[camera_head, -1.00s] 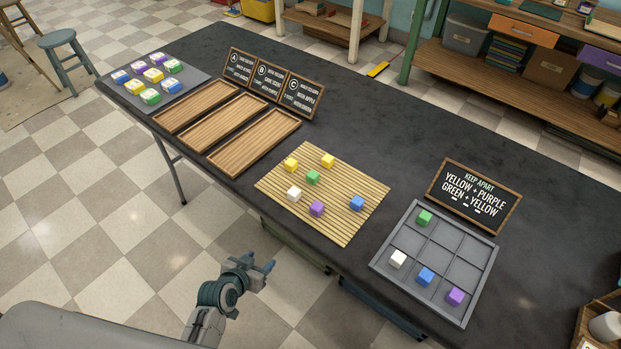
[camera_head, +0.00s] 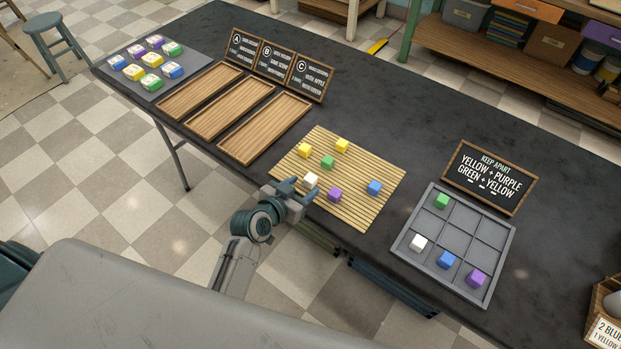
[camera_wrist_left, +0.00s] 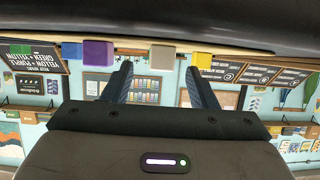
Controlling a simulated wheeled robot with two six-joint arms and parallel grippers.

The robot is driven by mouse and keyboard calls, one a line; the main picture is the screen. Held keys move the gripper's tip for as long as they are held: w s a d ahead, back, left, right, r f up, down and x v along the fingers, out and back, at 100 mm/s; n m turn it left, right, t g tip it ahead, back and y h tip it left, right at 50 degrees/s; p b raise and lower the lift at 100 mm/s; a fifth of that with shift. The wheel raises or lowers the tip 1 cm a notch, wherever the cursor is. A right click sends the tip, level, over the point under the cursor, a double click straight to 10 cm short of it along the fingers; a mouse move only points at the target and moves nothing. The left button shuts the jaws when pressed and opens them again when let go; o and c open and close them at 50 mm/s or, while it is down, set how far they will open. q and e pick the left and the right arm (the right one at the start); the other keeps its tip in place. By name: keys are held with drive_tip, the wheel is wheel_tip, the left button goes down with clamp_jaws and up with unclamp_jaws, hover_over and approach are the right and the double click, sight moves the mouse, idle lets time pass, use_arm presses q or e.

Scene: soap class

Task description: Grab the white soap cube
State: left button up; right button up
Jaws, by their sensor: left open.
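A white soap cube (camera_head: 311,180) sits on the slatted bamboo mat (camera_head: 364,211), near its front left edge. A purple cube (camera_head: 334,195) is close to its right and a green cube (camera_head: 328,162) is behind it. My left gripper (camera_head: 298,193) is open at the mat's front edge, right beside the white cube. In the left wrist view the picture is upside down; the white cube (camera_wrist_left: 162,57) shows between the lines of the two open fingers (camera_wrist_left: 158,75), nearer the right one. Whether the fingertips straddle it is unclear. My right gripper is not in view.
Yellow cubes (camera_head: 304,150) and a blue cube (camera_head: 374,188) share the mat. A grey divided tray (camera_head: 451,232) at the right holds another white cube (camera_head: 418,242) and other cubes. Wooden trays (camera_head: 263,129) stand to the left. A "keep apart" sign (camera_head: 489,178) stands behind the grey tray.

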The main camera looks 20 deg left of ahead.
sight(308, 180)
use_arm(q)
drive_tip(key=p+x, duration=0.1)
drive_tip(key=x, duration=0.3)
drive_tip(key=shift+w+r, duration=0.15)
drive_tip(key=shift+w, duration=0.15)
drive_tip(key=c, duration=1)
drive_tip(key=shift+c, duration=0.2)
drive_tip(key=shift+r, duration=0.1)
